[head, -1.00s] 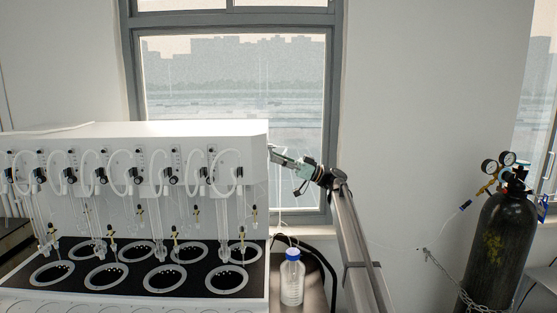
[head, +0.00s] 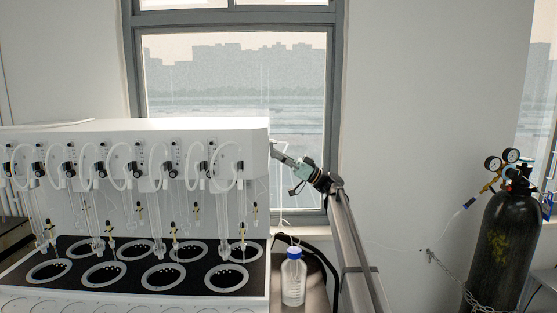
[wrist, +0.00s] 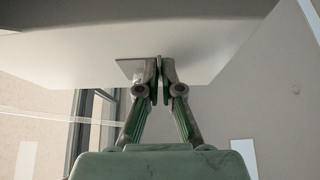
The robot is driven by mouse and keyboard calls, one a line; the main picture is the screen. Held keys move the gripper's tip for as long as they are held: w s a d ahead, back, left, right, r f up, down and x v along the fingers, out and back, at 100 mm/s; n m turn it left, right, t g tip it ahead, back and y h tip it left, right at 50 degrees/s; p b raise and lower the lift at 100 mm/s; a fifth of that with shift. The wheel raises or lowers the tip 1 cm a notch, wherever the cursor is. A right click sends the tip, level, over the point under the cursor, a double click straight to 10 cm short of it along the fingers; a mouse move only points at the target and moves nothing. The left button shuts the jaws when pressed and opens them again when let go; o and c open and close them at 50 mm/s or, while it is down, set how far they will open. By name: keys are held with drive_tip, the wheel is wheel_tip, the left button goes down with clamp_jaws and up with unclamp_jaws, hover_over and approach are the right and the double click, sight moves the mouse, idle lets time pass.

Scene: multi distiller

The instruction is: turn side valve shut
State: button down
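The side valve is on the right end of the white distiller (head: 200,134). In the wrist view a grey plate (wrist: 128,66) sits on the white end face, with a small pale piece of the valve (wrist: 138,76) just left of my fingertips. My gripper (wrist: 160,72) has its two fingers drawn close together, with a thin part between the tips, which looks like the valve handle. The fingers hide most of the valve. In the head view my gripper (head: 281,156) reaches the distiller's right end from the right; the valve is too small to make out there.
A clear bottle with a blue cap (head: 293,278) stands on the bench below my arm. A black gas cylinder with gauges (head: 505,240) stands at the right. The window (head: 235,100) is behind my gripper. Open room lies between arm and cylinder.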

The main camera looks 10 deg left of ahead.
drive_tip(key=c, duration=1.4)
unclamp_jaws()
drive_tip(key=shift+o, duration=0.2)
drive_tip(key=v, duration=1.2)
